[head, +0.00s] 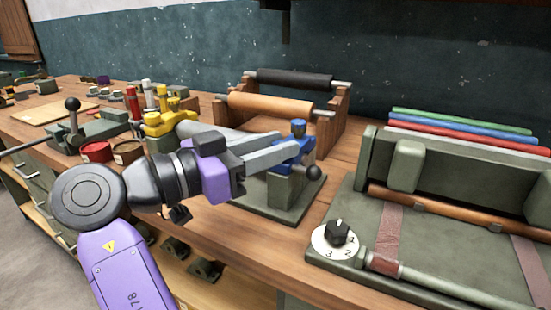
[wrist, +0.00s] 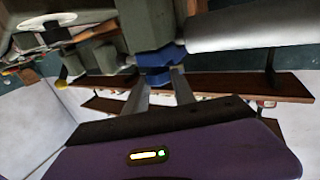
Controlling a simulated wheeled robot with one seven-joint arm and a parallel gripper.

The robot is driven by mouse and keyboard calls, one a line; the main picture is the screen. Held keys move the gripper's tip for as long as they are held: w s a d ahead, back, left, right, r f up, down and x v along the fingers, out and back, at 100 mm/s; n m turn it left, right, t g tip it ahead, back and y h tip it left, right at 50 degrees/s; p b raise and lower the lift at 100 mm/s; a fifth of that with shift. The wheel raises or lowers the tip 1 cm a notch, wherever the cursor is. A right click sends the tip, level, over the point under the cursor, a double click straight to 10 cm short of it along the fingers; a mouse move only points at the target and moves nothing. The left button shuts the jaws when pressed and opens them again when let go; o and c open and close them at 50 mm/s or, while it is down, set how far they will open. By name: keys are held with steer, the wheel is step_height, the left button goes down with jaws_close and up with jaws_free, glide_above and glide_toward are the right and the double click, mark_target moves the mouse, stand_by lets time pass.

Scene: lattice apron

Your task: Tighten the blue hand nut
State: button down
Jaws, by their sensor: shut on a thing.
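The blue hand nut (head: 297,146) sits at the near right end of a green roller stand (head: 272,199) on the bench. In the wrist view the blue nut (wrist: 152,60) is between my fingertips, against a green post. My gripper (head: 290,151) reaches in from the left with its two grey fingers shut on the nut. In the wrist view the fingers of my gripper (wrist: 160,82) meet the nut's sides. The nut's far side is hidden, and I cannot tell how tight it is.
A yellow clamp piece (head: 167,119) stands behind my wrist, near red tins (head: 96,151). A black knob (head: 314,172) sticks out just right of the nut. A green machine with a numbered dial (head: 335,240) fills the right. Wooden-framed rollers (head: 270,103) stand behind.

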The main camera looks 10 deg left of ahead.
steer(key=m+g+h+b, duration=0.1)
steer(key=g, duration=0.1)
steer(key=m+g+h, duration=0.1)
steer(key=m+g, duration=0.1)
steer(key=shift+w+a+f+h+b, duration=0.1)
steer(key=shift+w+a+h+b, duration=0.05)
steer(key=shift+h+b, duration=0.25)
steer(key=shift+w+m+g+h+b, duration=0.1)
steer(key=shift+m+g+h+b, duration=0.2)
steer(key=shift+m+g+b, duration=0.4)
steer(key=shift+m+g+h+b, duration=0.4)
steer(key=shift+m+g+b, duration=0.25)
steer(key=shift+g, duration=0.65)
steer(key=c, duration=1)
jaws_free()
steer(key=shift+w, duration=0.1)
steer(key=shift+c, duration=0.2)
